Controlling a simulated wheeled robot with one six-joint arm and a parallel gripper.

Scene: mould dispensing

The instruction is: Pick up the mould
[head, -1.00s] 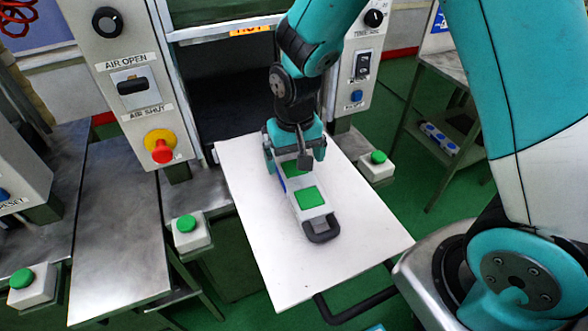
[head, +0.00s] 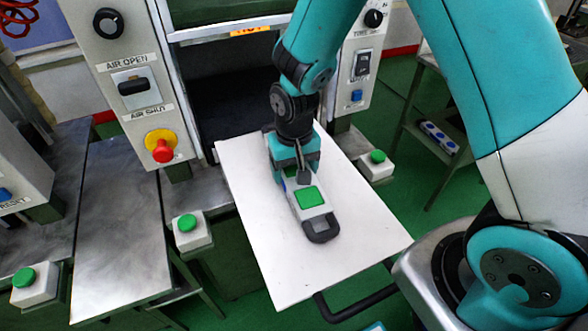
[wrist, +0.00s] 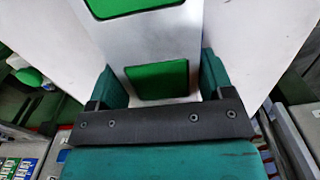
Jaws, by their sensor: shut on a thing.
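The mould (head: 310,197) is a long pale block with green panels on top and a dark loop handle at its near end. It lies on the white board (head: 268,270) in front of the machine. My gripper (head: 296,178) reaches down over its far half and hides part of it. In the wrist view the gripper (wrist: 163,85) has one teal finger on each side of the mould (wrist: 160,45), shut on it. I cannot tell whether the mould is lifted clear of the board.
The machine's dark opening (head: 232,95) is behind the board. Green-button boxes stand left (head: 190,232) and right (head: 376,166) of it. A metal table (head: 120,230) is at the left. A black rail (head: 360,295) runs below the board's near edge. The board is bare around the mould.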

